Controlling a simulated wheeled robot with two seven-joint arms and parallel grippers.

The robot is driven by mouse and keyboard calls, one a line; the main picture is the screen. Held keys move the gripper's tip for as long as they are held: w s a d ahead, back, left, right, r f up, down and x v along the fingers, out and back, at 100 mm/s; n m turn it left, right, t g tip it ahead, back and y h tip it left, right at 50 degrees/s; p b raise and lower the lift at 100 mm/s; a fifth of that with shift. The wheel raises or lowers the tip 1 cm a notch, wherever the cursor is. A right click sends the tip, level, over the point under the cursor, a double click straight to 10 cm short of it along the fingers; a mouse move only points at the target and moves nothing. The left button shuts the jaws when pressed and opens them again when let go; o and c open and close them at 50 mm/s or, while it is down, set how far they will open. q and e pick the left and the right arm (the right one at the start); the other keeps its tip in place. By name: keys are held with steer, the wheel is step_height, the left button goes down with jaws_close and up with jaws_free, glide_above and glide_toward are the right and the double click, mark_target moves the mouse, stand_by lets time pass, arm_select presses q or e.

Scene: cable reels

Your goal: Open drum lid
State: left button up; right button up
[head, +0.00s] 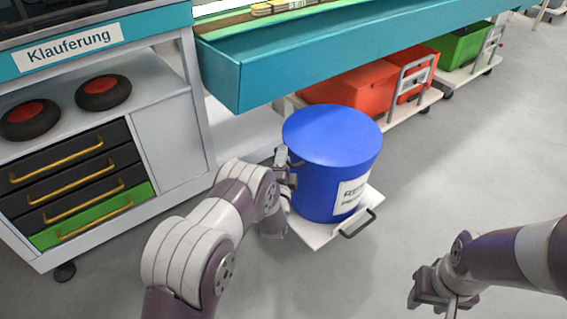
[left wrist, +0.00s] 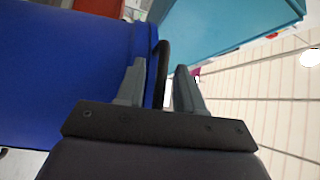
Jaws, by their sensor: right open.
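The blue drum (head: 325,185) stands upright with a white label on its side. Its blue lid (head: 333,132) lies flat on top and looks closed. My left gripper (head: 283,160) is at the drum's left side, just below the lid's edge. In the left wrist view the drum (left wrist: 70,75) fills the left. There a black curved handle (left wrist: 162,65) passes between the left gripper's (left wrist: 158,82) two fingers, which stand apart with gaps visible. My right gripper (head: 437,298) is open and empty, low at the right, away from the drum.
The drum stands on a white trolley (head: 312,236) with a dark handle (head: 358,224). A teal bench (head: 290,70) overhangs close behind it. A drawer cabinet (head: 90,190) stands left. Red (head: 350,92) and green (head: 462,46) crates are behind. The floor at right is clear.

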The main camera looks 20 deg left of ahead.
arm_select(q)
steer(key=shift+w, duration=0.15)
steer(key=shift+r, duration=0.1)
jaws_close()
